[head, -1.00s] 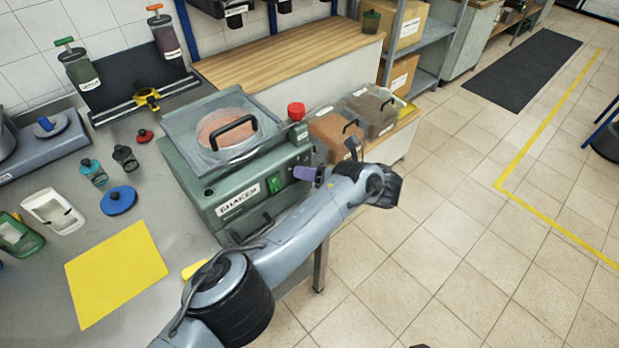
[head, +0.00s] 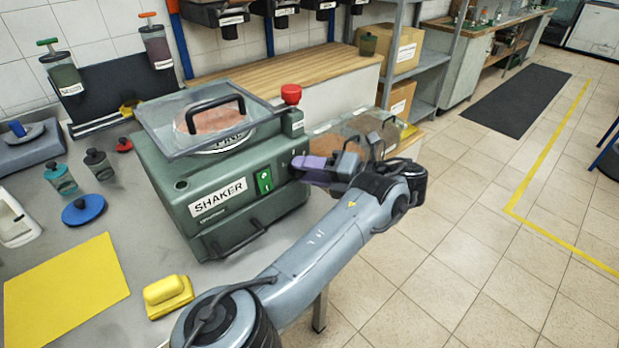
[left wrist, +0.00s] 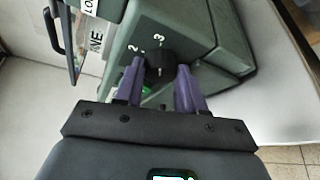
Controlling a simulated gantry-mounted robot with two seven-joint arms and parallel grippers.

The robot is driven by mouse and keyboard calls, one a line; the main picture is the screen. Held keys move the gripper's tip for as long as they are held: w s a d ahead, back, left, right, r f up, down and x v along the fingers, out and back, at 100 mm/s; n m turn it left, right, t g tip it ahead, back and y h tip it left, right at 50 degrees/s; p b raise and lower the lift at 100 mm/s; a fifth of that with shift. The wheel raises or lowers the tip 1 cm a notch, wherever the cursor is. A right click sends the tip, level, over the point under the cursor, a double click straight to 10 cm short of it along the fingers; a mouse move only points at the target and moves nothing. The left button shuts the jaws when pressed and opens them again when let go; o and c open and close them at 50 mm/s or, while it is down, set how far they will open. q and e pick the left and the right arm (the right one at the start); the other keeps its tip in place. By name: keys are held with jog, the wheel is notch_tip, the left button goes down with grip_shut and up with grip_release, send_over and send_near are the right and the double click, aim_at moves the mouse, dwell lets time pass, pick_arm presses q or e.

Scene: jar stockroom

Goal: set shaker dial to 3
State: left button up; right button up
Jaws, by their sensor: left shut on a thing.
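The green shaker (head: 240,205) stands on the grey bench, with its SHAKER label and green switch facing front. Its black dial (left wrist: 158,66) shows in the left wrist view, with the printed numbers 2 and 3 near its far edge. I cannot tell clearly where its pointer stands. My left gripper (head: 298,163) reaches the shaker's right side with its purple fingers, which hide the dial in the head view. In the left wrist view the gripper (left wrist: 160,74) has one finger on each side of the dial and is shut on it. My right gripper is out of view.
A clear lid (head: 205,120) with a black handle covers the shaker top, beside a red button (head: 291,94). A yellow sponge-like block (head: 168,296) and a yellow mat (head: 65,290) lie in front. Clear-lidded bins (head: 350,135) stand behind my gripper. Open floor lies right.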

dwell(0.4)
pick_arm(q)
jog(key=o, duration=0.8)
jog(key=shift+c, duration=0.2)
